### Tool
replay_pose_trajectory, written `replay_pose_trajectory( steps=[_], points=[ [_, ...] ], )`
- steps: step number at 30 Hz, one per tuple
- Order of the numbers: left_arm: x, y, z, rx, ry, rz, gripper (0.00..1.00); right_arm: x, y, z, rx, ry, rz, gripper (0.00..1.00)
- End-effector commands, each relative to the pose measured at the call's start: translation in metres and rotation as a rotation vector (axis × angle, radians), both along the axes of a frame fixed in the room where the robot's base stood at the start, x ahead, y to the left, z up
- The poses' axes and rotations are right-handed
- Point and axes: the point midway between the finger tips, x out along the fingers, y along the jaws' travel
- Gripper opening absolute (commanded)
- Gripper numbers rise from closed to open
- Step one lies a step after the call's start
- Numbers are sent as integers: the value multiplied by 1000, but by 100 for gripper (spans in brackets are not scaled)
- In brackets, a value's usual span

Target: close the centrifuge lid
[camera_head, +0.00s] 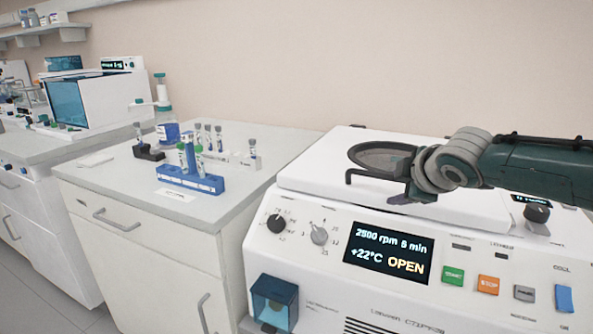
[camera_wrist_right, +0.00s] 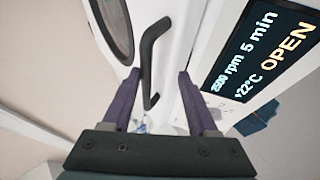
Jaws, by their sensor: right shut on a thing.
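The white centrifuge (camera_head: 300,245) stands at the right in the head view, with a display (camera_head: 388,253) that reads OPEN. Its lid (camera_head: 318,173) lies low over the body, nearly flat, with a round dark window (camera_head: 383,157); whether it touches all round I cannot tell. The dark bar handle (camera_head: 362,173) is at the lid's front. My right gripper (camera_head: 402,197) is at this handle, its arm coming from the right. In the right wrist view the handle (camera_wrist_right: 149,62) lies between the purple fingers, and the gripper is shut on it. My left gripper is not in view.
Left of the centrifuge, a counter (camera_head: 110,185) holds a blue tube rack (camera_head: 190,180) and several tubes. A white box-shaped device (camera_head: 105,98) stands farther left. Knobs and coloured buttons cover the centrifuge's front panel. The wall is behind.

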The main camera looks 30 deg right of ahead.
Motion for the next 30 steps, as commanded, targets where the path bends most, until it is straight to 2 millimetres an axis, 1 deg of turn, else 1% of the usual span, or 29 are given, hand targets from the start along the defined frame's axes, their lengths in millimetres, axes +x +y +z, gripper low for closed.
replay_pose_trajectory(
  steps=[1,5,9,15,18,23,30],
  points=[
    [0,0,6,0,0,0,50,-5,3,2,3,9,2,47],
    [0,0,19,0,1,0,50,-16,8,14,1,6,5,47],
    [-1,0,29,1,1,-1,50,-32,15,28,1,4,6,47],
    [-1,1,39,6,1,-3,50,-53,24,47,-1,-1,5,47],
    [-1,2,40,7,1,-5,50,-61,27,52,-2,-1,4,47],
    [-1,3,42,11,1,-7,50,-67,30,57,-1,-4,3,47],
    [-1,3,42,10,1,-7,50,-68,30,58,0,-4,2,47]
  ],
)
